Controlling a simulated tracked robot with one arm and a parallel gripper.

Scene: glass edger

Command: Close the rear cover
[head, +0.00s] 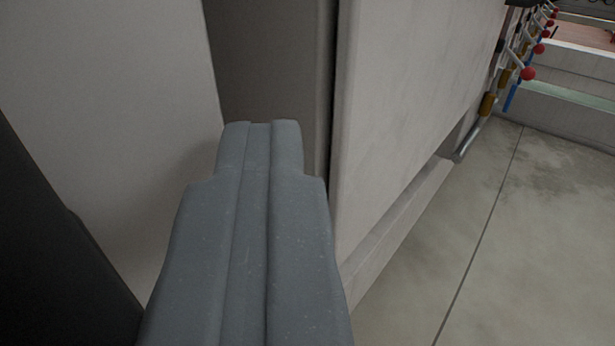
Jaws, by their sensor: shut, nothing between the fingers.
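My gripper (262,140) reaches in from the bottom of the head view, its two grey fingers pressed together with nothing between them. Its tips are in front of a dark grey-brown vertical recess (268,60) between two pale panels. The left pale panel (110,90) looks like a cover or door. The right pale panel (415,85) is a large side face of the machine with a dark gap along its near edge. I cannot tell for certain which panel is the rear cover, or whether the fingertips touch anything. The fingers hide the lower part of the recess.
A dark shape (50,230) fills the lower left edge. Valves with red knobs (528,74) and pipes stand at the machine's far end, near a low pale structure (570,110). The concrete floor (510,240) on the right is clear.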

